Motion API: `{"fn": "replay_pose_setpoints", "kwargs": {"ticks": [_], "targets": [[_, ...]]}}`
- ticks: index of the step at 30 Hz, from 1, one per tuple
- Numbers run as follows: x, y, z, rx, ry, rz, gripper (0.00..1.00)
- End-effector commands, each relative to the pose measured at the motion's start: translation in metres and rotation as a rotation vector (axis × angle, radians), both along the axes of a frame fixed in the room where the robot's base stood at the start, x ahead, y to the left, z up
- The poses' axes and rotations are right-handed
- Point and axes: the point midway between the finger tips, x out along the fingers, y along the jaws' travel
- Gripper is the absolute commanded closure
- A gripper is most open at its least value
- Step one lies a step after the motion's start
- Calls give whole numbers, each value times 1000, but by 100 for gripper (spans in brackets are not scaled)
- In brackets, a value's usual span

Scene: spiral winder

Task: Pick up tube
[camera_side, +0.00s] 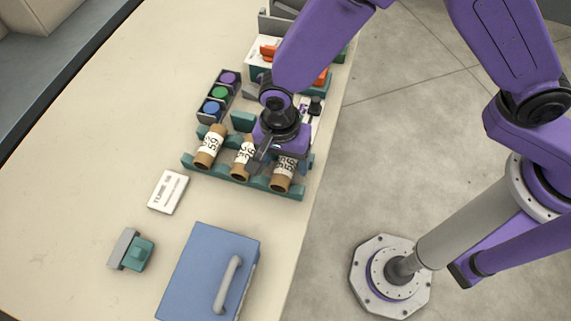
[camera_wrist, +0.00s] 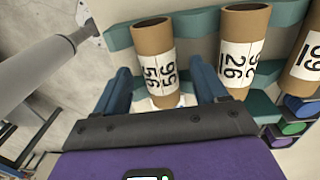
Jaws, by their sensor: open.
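Three brown cardboard tubes with white number labels lie side by side on a teal rack (camera_side: 228,175). In the side view they are the left tube (camera_side: 209,150), the middle tube (camera_side: 241,166) and the right tube (camera_side: 283,178). My gripper (camera_side: 270,150) is over the rack and partly hides the middle and right tubes. In the wrist view my gripper (camera_wrist: 164,76) is open, its blue fingers on either side of the lower part of the tube marked 56 (camera_wrist: 153,40). Contact cannot be told. The middle tube (camera_wrist: 243,25) is just right of the right finger.
A dark holder with purple, green and blue round pieces (camera_side: 219,93) stands behind the rack. A white card (camera_side: 168,191), a teal-and-grey block (camera_side: 131,251) and a blue case with a grey handle (camera_side: 208,272) lie in front. The table's left side is clear.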

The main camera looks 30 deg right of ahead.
Motion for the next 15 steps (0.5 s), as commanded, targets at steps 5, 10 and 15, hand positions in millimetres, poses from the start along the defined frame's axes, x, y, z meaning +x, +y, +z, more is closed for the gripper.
{"fn": "replay_pose_setpoints", "kwargs": {"ticks": [5,10,15], "targets": [[0,-1,-10,0,0,-1,28],[0,0,-9,1,-1,-1,28],[0,0,-9,1,-1,-1,77]]}}
